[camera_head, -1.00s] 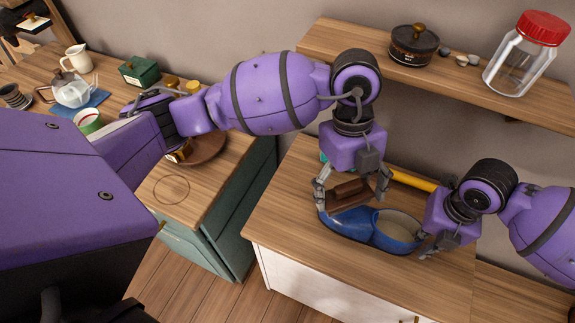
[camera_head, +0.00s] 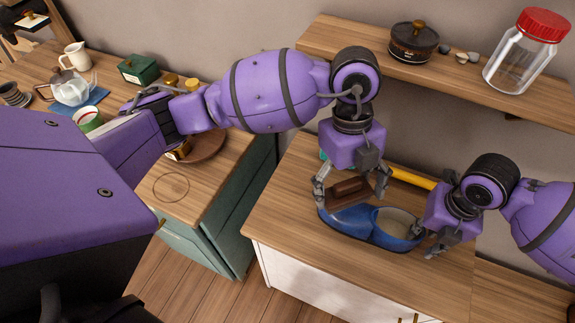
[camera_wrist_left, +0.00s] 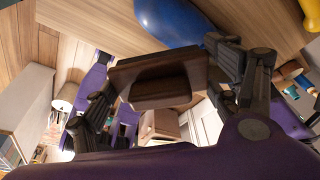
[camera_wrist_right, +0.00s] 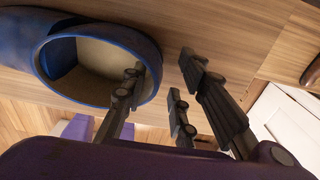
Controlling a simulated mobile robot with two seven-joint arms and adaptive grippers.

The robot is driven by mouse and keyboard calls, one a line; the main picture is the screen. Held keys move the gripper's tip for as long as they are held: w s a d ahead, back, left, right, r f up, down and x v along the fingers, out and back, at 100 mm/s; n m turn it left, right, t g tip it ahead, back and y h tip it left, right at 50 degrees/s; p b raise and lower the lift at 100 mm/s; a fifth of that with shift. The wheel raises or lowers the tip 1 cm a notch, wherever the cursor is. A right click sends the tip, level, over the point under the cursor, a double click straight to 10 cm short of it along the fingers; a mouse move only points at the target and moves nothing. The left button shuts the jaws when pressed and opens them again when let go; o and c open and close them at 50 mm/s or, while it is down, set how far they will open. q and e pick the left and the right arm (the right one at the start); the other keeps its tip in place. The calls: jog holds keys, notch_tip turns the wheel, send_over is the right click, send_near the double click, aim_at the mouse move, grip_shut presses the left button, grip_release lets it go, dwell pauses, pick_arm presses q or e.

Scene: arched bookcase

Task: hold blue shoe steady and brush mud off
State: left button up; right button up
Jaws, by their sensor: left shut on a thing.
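The blue shoe (camera_head: 350,219) lies on the wooden cabinet top, toe to the left and its pale-lined opening to the right. My left gripper (camera_head: 352,187) is shut on a brown brush (camera_head: 347,193) and holds it right over the shoe's toe. The brush fills the middle of the left wrist view (camera_wrist_left: 160,75), with the shoe (camera_wrist_left: 170,22) beyond it. My right gripper (camera_head: 432,240) is at the heel. In the right wrist view, one finger reaches inside the shoe opening (camera_wrist_right: 100,62) and the others stand outside, with a gap. I cannot make out mud.
A yellow bar-like thing (camera_head: 413,179) lies behind the shoe. A shelf above holds a dark lidded pot (camera_head: 413,43) and a red-lidded jar (camera_head: 525,52). A left counter holds a teapot (camera_head: 72,92), a cup (camera_head: 88,120) and a green box (camera_head: 139,69). The cabinet's front is clear.

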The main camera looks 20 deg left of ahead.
pick_arm(q)
jog(key=shift+r, duration=0.1)
pick_arm(e)
notch_tip(320, 180, up, 11)
jog(key=shift+r, duration=0.2)
jog(key=shift+s+d, duration=0.1)
